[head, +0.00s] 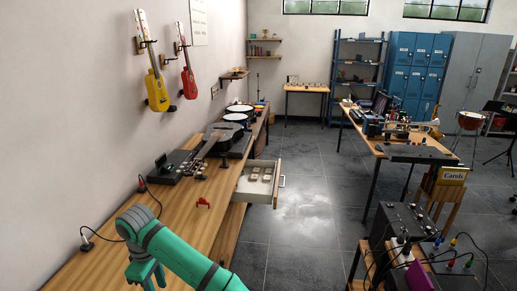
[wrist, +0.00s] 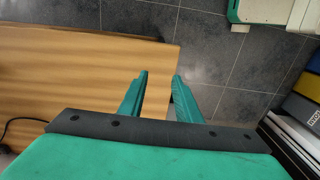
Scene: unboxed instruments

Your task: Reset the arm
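My green arm reaches in from the bottom of the head view, over the near end of the long wooden bench (head: 190,231). My gripper (head: 147,278) is at the lower left there, above the bench top. In the wrist view my gripper (wrist: 160,75) shows two green fingers held apart with nothing between them. The fingers point past the bench's edge, with grey floor tiles beyond. The gripper is open and empty.
A small red object (head: 203,202) lies on the bench, and an open drawer (head: 257,183) sticks out on its right. Black gear (head: 180,168) stands further back. Dark boxes with cables (head: 408,222) stand at the lower right. The middle floor (head: 310,190) is clear.

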